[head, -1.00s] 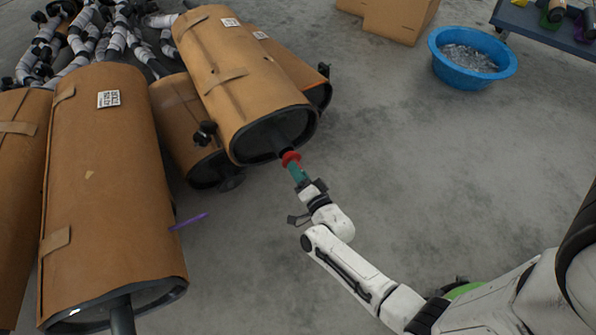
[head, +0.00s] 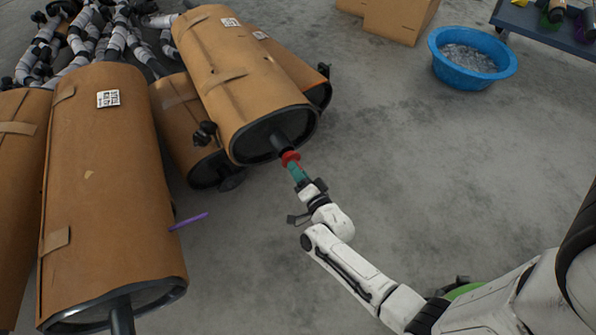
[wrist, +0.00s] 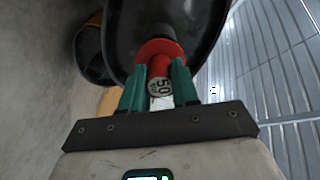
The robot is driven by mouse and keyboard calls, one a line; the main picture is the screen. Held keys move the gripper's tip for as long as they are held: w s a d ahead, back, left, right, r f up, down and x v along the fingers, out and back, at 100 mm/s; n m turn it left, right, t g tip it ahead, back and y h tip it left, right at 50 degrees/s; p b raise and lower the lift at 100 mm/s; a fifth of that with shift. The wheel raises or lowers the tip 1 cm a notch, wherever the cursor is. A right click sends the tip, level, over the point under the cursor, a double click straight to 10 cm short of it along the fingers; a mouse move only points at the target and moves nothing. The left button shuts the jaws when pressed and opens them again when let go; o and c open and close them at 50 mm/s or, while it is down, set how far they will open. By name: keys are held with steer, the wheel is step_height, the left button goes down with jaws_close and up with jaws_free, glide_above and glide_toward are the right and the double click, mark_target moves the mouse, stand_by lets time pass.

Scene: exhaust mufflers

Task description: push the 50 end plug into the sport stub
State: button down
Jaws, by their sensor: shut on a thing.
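The red end plug (head: 290,157) is held at the end stub (head: 280,141) of a large brown-wrapped muffler (head: 235,75). In the wrist view the plug (wrist: 160,66) shows a white 50 on its end and a wide red flange. The dark stub (wrist: 155,32) lies straight beyond that flange. The flange is at or very near the stub's mouth; how deep the plug sits is hidden. My gripper (head: 297,172) has its green fingers shut on the plug's outer end, also in the wrist view (wrist: 159,78).
Another large wrapped muffler (head: 105,190) lies at the left, with a purple stick-like thing (head: 188,221) beside it. A blue tub (head: 470,62) and cardboard boxes (head: 400,20) stand at the back. The middle floor is clear.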

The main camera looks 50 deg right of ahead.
steer(key=shift+b+x, duration=0.55)
steer(key=shift+x, duration=0.85)
steer(key=c, duration=0.8)
jaws_free()
steer(key=shift+s, duration=0.1)
steer(key=p+v, duration=0.3)
steer(key=v, duration=0.7)
steer(key=shift+s+a, duration=0.2)
steer(key=shift+s, duration=0.1)
